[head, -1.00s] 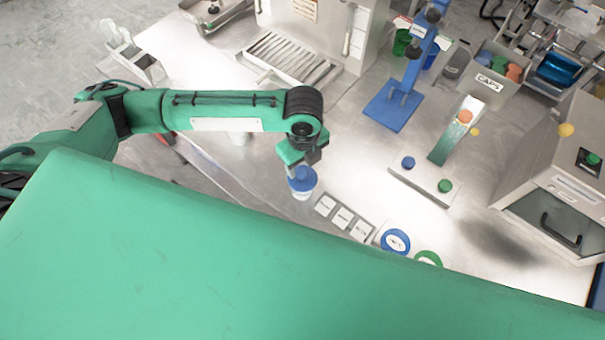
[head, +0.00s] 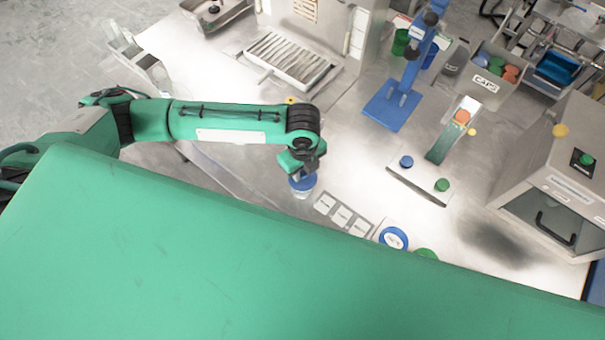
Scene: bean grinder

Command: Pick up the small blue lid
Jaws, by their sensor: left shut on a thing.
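The small blue lid (head: 302,183) is under my left gripper (head: 303,174), over the top of a small pale cup (head: 302,195). My left gripper points down and is shut on the lid. The fingertips partly hide the lid, so I cannot tell whether it rests on the cup or is just above it. My right gripper is not in the head view.
A labelled plate (head: 342,212) and a blue ring (head: 393,238) lie to the right. A button panel (head: 422,184), a blue stand (head: 395,106), a CAPS bin (head: 485,84) and a metal box (head: 550,190) stand further right.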

